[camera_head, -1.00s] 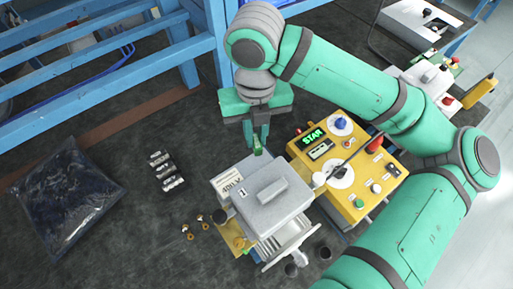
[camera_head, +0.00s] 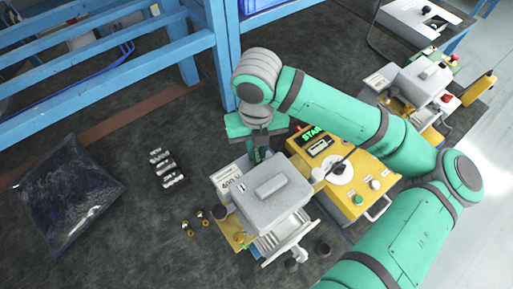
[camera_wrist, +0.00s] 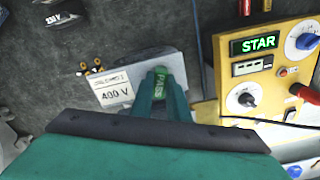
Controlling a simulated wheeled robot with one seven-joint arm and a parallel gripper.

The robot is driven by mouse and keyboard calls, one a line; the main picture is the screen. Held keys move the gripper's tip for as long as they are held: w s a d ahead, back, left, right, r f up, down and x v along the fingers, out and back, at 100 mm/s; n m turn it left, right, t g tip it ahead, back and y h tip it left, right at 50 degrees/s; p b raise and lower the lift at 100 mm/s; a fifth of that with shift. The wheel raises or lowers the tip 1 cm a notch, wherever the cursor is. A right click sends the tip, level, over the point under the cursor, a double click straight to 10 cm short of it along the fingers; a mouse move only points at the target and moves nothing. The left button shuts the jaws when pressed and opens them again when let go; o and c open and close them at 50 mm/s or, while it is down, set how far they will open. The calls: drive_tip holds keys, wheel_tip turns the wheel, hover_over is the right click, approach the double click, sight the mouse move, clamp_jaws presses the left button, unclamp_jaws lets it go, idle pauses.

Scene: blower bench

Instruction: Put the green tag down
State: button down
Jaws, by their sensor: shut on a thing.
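The green tag (camera_wrist: 158,79), marked PASS, is held between the fingertips of my gripper (camera_wrist: 160,84) in the wrist view. The gripper is shut on it. Behind the tag is the grey unit with a white 400 V label (camera_wrist: 114,92), to the left of the fingers. In the head view my gripper (camera_head: 257,154) points down at the back edge of the grey blower unit (camera_head: 270,190); the tag is mostly hidden there. I cannot tell whether the tag touches the unit.
The yellow test box (camera_head: 345,190) with a green STAR display stands right of the unit. Small brass parts (camera_head: 188,228), several silver cylinders (camera_head: 167,168) and a dark bag (camera_head: 68,195) lie on the left. Dark bench between them is free.

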sight(257, 153)
drive_tip(key=c, duration=1.7)
unclamp_jaws()
wheel_tip(257, 153, up, 12)
drive_tip(key=shift+r, duration=0.1)
drive_tip(key=shift+d, duration=0.1)
